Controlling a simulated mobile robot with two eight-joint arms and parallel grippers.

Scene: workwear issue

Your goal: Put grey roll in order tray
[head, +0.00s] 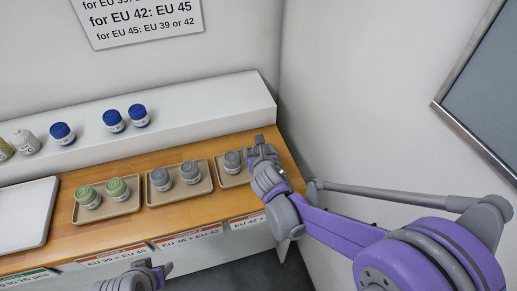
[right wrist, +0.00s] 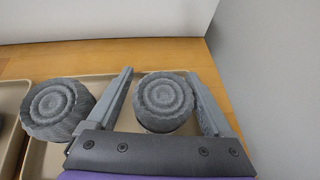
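The right-hand beige tray (head: 222,181) holds a grey roll (head: 233,161), which is also the left roll (right wrist: 58,108) in the right wrist view. A second grey roll (right wrist: 165,100) stands between the spread fingers of my right gripper (right wrist: 160,76), with gaps visible beside it. In the head view my right gripper (head: 262,148) hides that roll. Two more grey rolls, left (head: 160,179) and right (head: 190,172), sit in the middle beige tray (head: 178,198). A large white tray, perhaps the order tray (head: 25,215), lies empty at the left. My left gripper (head: 158,270) is at the bottom, its fingers unclear.
Green rolls (head: 117,188) sit in another beige tray (head: 108,212). Blue rolls (head: 62,132) and a pale roll (head: 25,141) stand on the white raised shelf (head: 190,110) behind. A wall (head: 330,100) rises at the right of the wooden counter (head: 105,172).

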